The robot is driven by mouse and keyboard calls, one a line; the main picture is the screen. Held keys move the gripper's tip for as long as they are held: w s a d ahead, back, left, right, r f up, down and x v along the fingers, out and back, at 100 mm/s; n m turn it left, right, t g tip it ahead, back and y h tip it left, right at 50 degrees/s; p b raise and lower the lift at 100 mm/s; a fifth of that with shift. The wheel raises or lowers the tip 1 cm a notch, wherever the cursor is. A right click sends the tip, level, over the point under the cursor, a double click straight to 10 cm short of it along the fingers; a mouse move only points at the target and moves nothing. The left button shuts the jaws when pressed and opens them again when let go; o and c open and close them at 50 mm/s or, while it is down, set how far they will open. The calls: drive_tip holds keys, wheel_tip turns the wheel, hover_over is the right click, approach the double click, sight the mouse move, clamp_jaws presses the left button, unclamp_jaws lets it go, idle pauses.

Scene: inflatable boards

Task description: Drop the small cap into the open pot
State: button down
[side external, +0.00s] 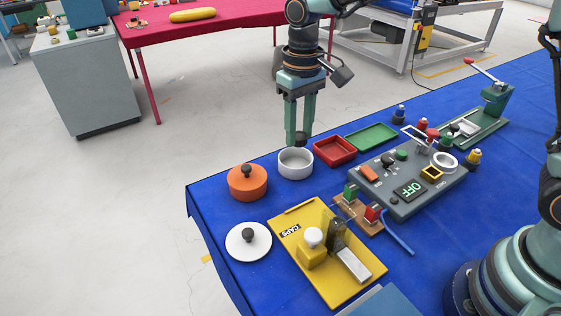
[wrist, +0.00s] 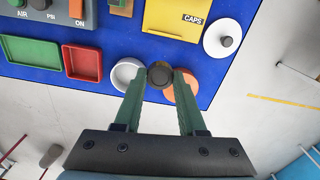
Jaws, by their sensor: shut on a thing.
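My gripper (side external: 296,138) is shut on a small dark round cap (wrist: 160,74), held between the two fingertips. The cap also shows dark at the fingertips in the side view (side external: 302,139). The white open pot (side external: 295,163) stands on the blue table, just under the fingertips in the side view. In the wrist view the open pot (wrist: 124,76) is left of the cap, partly behind the left finger. The cap looks above the pot's rim; its exact offset from the opening is hard to tell.
An orange lidded pot (side external: 247,184) stands left of the open pot, and a white lid (side external: 248,243) lies nearer. A red tray (side external: 334,151) and green tray (side external: 372,137) are to the right. A yellow CAPS board (side external: 300,222) and grey control panel (side external: 408,186) lie nearer.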

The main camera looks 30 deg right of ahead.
drive_tip(key=shift+w+d+f+m, duration=0.75)
drive_tip(key=shift+w+f+m, duration=0.85)
drive_tip(key=shift+f+m, duration=1.25)
drive_tip(key=shift+w+d+f+m, duration=0.7)
drive_tip(key=shift+w+f+m, duration=0.9)
drive_tip(key=shift+f+m, duration=1.25)
drive_tip(key=shift+w+d+f+m, duration=0.75)
drive_tip(key=shift+w+f+m, duration=0.85)
drive_tip(key=shift+f+m, duration=1.2)
drive_tip(key=shift+r+m, duration=0.45)
drive_tip(key=shift+m, duration=0.05)
drive_tip(key=shift+c, duration=2)
unclamp_jaws()
drive_tip(key=shift+c, duration=0.3)
drive_tip(key=shift+o, duration=0.2)
drive_tip(key=shift+r, duration=0.15)
